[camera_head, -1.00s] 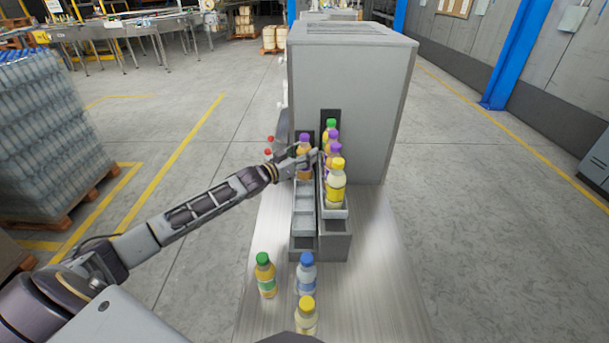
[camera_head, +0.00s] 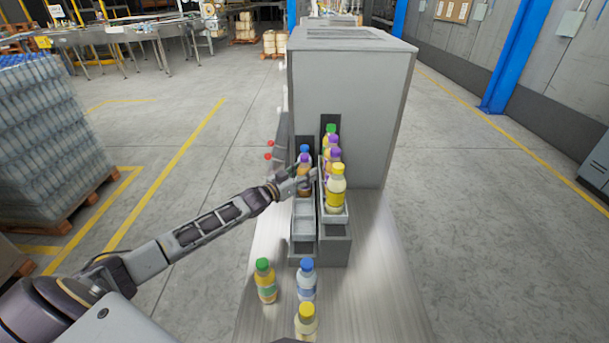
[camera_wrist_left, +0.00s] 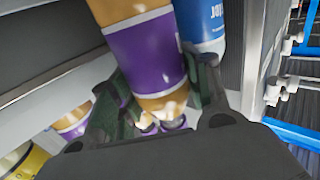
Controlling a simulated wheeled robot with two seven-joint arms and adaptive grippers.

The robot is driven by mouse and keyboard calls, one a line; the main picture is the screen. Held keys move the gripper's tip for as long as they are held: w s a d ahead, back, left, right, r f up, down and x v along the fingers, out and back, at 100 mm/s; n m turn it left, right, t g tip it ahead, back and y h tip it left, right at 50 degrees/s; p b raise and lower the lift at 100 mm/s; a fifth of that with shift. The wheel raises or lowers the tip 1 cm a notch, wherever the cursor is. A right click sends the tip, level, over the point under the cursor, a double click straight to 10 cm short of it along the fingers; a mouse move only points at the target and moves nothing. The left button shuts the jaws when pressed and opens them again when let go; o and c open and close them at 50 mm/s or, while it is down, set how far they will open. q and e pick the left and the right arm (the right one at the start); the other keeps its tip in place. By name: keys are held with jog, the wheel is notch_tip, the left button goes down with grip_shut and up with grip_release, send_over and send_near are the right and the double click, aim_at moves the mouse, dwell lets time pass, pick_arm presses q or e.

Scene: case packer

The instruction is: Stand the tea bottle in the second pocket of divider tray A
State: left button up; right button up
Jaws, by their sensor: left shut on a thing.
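The tea bottle (camera_head: 304,173), with amber contents, a purple label and a purple cap, is in the left-hand divider tray area, in front of a blue-capped bottle (camera_head: 304,149). My left gripper (camera_head: 302,182) is shut around it. In the left wrist view the tea bottle (camera_wrist_left: 147,50) stands between the fingers, with the blue-labelled bottle (camera_wrist_left: 200,22) close behind it. The left-hand tray (camera_head: 303,226) has empty pockets toward the front. The tea bottle's base is hidden, so I cannot tell whether it touches the tray floor. My right gripper is out of view.
The right-hand tray (camera_head: 334,219) holds several bottles, with a yellow-capped one (camera_head: 337,188) at its front. A grey machine housing (camera_head: 350,100) stands behind. Green-, blue- and yellow-capped bottles (camera_head: 265,282) stand loose on the front of the metal table (camera_head: 375,300).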

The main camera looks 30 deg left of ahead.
pick_arm(q)
jog(key=shift+f, duration=0.3)
jog(key=shift+f, duration=0.1)
jog(key=o, duration=1.2)
jog(key=shift+s, duration=0.1)
jog(key=v, duration=1.2)
dwell(0.6)
dwell(0.5)
